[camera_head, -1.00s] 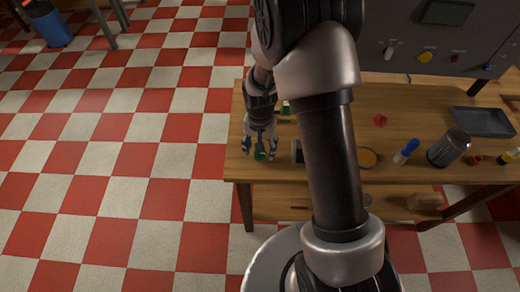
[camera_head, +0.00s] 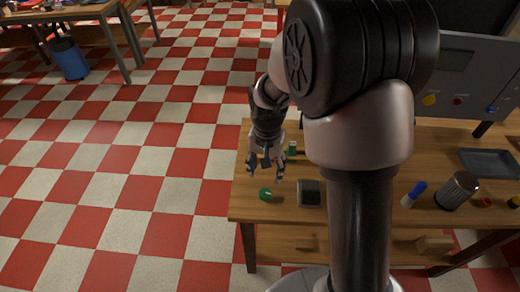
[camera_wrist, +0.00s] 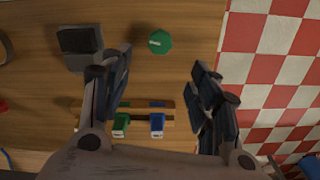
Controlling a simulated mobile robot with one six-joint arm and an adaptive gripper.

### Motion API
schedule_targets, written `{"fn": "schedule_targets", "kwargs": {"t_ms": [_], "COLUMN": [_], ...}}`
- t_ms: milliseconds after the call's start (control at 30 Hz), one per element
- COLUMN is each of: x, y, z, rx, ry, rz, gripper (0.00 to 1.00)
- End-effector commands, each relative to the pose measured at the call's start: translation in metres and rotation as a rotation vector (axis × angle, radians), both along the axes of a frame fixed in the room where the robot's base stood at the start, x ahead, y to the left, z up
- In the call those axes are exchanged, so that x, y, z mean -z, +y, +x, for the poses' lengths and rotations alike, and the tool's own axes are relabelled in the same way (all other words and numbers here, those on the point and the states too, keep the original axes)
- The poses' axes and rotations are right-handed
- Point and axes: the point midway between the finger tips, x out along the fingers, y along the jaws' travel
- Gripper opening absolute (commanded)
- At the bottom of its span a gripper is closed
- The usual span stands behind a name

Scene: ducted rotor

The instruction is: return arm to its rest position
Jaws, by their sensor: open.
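My gripper (camera_head: 266,170) is open and empty above the left end of the wooden table (camera_head: 285,212). The green piece also shows in the wrist view (camera_wrist: 160,41), beyond the fingertips. My arm rises in front of the table and hides its middle.
A dark grey block (camera_head: 309,192) stands beside the green piece. A wooden rack (camera_wrist: 140,107) holds a green and a blue piece. A blue-tipped tool (camera_head: 413,194), a ribbed cup (camera_head: 457,190) and a grey tray (camera_head: 490,162) lie to the right. Checkered floor is free at left.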

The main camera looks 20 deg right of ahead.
Motion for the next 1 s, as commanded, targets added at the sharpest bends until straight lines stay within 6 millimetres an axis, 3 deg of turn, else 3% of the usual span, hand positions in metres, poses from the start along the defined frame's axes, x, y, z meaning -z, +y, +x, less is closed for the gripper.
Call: {"fn": "schedule_targets", "kwargs": {"t_ms": [267,433,700,833,1000], "x": [-0.010,-0.062,-0.150,-0.176,-0.192], "y": [0.000,0.000,0.001,0.001,0.002], "z": [-0.003,-0.022,-0.093,-0.133,-0.180], "rx": [-0.012,-0.084,-0.262,-0.347,-0.447], "ry": [-0.012,-0.075,-0.209,-0.272,-0.344], "rz": [0.000,-0.004,-0.029,-0.050,-0.082], "gripper": [0.56,0.56,0.56,0.56,0.56]}}
